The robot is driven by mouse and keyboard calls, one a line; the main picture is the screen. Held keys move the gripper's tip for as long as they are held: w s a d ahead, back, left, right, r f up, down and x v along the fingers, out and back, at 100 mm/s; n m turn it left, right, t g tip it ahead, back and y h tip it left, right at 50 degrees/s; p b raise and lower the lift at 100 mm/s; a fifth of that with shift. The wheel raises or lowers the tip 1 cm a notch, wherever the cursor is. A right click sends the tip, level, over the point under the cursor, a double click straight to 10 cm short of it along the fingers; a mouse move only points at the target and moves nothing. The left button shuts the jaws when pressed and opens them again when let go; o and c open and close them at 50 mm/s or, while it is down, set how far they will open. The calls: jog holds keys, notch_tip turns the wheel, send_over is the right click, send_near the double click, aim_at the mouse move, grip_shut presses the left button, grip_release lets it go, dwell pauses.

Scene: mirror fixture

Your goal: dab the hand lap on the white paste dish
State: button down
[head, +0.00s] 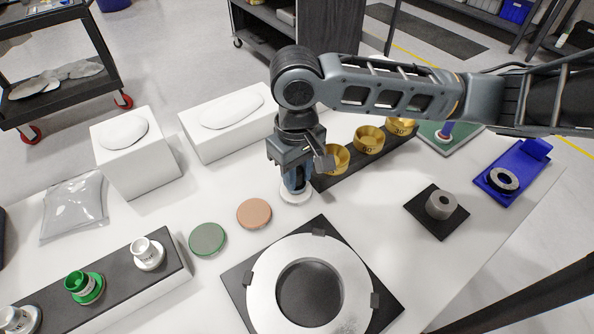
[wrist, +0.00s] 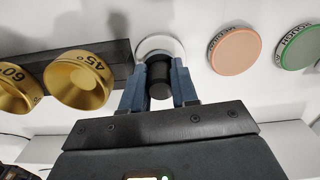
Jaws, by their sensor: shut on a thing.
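My gripper (head: 295,186) points down at the middle of the table. It is shut on the hand lap, whose dark round handle (wrist: 159,78) shows between the two blue fingers in the wrist view. The white paste dish (head: 295,197) lies right under the gripper, and its pale disc (wrist: 160,44) shows just beyond the handle in the wrist view. The lap's lower face is hidden, so I cannot tell whether it touches the paste.
A copper-coloured dish (head: 254,214) and a green-rimmed dish (head: 207,239) lie to the left. Gold angled cups (head: 369,139) stand on a dark rack close to the right. A large ring fixture (head: 262,290) lies in front. White blocks (head: 150,170) stand behind.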

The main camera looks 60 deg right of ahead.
jog(key=shift+f, duration=0.6)
dwell(1.4)
jog(key=shift+r, duration=3.55)
jog(key=shift+f, duration=3.55)
